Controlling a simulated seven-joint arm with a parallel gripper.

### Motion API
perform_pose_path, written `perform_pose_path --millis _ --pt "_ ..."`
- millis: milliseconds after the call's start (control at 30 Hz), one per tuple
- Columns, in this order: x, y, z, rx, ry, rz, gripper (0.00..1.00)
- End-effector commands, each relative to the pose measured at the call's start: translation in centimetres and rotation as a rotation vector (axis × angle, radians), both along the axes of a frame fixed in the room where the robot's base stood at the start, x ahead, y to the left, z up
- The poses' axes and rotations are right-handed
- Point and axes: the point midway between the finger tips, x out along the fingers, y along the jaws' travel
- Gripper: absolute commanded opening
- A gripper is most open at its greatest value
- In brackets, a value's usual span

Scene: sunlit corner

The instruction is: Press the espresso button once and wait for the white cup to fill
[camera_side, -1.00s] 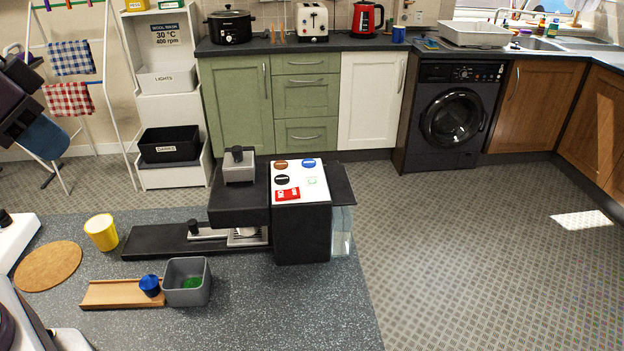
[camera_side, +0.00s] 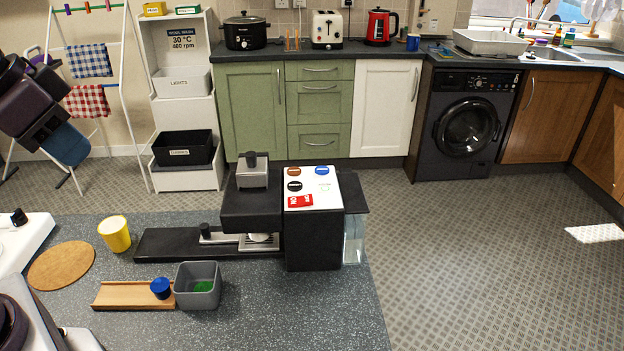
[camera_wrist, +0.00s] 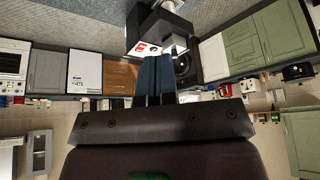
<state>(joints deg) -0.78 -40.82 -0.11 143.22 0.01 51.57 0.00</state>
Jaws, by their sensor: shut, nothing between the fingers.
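The black coffee machine (camera_side: 313,238) stands in the middle of the side view. Its white top panel (camera_side: 327,201) carries a brown button (camera_side: 293,171), a blue button (camera_side: 322,170), a black button (camera_side: 294,186), a red label (camera_side: 300,201) and a faint green mark; button labels are too small to read. The white cup (camera_side: 260,237) sits on the drip tray, mostly hidden by the machine's overhanging head; its contents are not visible. My gripper (camera_side: 68,145) is shut and empty, high at the left, away from the machine. Its blue fingers (camera_wrist: 155,80) show in the wrist view.
A yellow cup (camera_side: 115,236), a round cork mat (camera_side: 62,265), a wooden board (camera_side: 125,294) with a blue-topped item (camera_side: 160,288), and a grey bin (camera_side: 198,288) lie left of and before the machine. The speckled worktop (camera_side: 300,315) is clear in front.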

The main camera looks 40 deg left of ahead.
Motion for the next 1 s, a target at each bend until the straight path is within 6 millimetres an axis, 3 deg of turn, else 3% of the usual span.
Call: perform_pose_path --millis 167,367,767,1000 --pt "1.9 0.2 -1.7 0.013 0.114 0.009 0.0" --pt "7.1 0.1 -3.0 0.043 0.167 -0.049 0.0" --pt "20.8 -0.9 -7.9 0.118 0.073 -0.369 0.0" --pt "30.2 -2.1 -10.6 0.219 -0.137 -0.615 0.0"
